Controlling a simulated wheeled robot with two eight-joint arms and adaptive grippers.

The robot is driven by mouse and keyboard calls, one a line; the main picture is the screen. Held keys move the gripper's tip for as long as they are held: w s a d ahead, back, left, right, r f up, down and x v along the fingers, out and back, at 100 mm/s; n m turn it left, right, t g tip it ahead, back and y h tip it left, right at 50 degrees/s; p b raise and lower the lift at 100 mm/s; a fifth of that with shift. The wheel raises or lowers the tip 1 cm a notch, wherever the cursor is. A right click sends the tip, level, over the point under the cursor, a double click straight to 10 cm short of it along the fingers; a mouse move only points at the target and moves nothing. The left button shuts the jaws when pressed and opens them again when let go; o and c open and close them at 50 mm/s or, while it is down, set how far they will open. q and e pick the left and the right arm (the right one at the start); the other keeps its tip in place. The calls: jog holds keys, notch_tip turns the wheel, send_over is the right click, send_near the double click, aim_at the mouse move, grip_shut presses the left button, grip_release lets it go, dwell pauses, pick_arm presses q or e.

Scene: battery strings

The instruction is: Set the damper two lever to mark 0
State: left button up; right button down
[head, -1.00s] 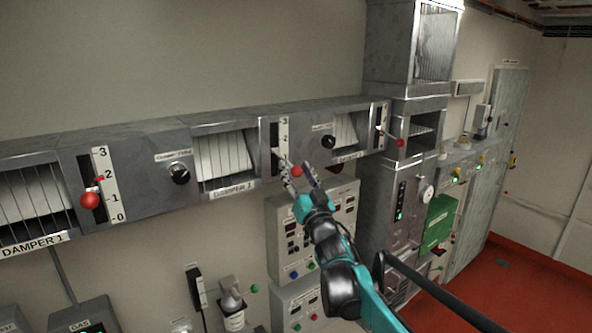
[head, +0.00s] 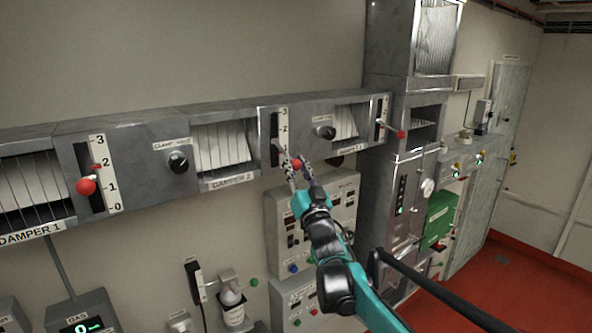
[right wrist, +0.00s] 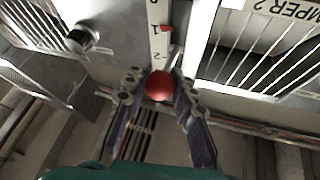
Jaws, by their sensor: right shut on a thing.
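The damper two lever ends in a red ball knob (head: 296,163), beside the marked scale (head: 283,128) on the panel next to the DAMPER 2 louvre (head: 222,148). My right gripper (head: 298,165) has its fingers around the knob. In the right wrist view, the knob (right wrist: 159,86) sits between the two fingertips of the gripper (right wrist: 160,90). The scale strip (right wrist: 160,40) there carries a small red marker (right wrist: 166,28). The lower part of the scale is hidden behind the gripper in the head view, so the lever's exact mark cannot be read. My left gripper is not in view.
The damper 1 lever with a red knob (head: 86,186) is at the left. A third red-knobbed lever (head: 400,134) is at the right. A black rotary knob (head: 326,132) sits right of the scale. A button panel (head: 342,205) hangs below the duct.

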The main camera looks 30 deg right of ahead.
jog(key=f+t+h+b, duration=0.1)
jog(key=b, duration=0.1)
jog(key=w+f+m+t+b, duration=0.1)
jog(key=f+b, duration=0.1)
jog(key=w+f+m+t+h+b, duration=0.1)
jog(key=b, duration=0.2)
jog(key=shift+w+a+f+h, duration=0.1)
jog(key=shift+w+f+h, duration=0.1)
jog(key=shift+h, duration=0.1)
jog(key=shift+w, duration=0.1)
jog(key=c, duration=1.3)
grip_release()
jog(key=shift+o, duration=0.4)
jog(key=shift+w, duration=0.1)
jog(key=v, duration=1.2)
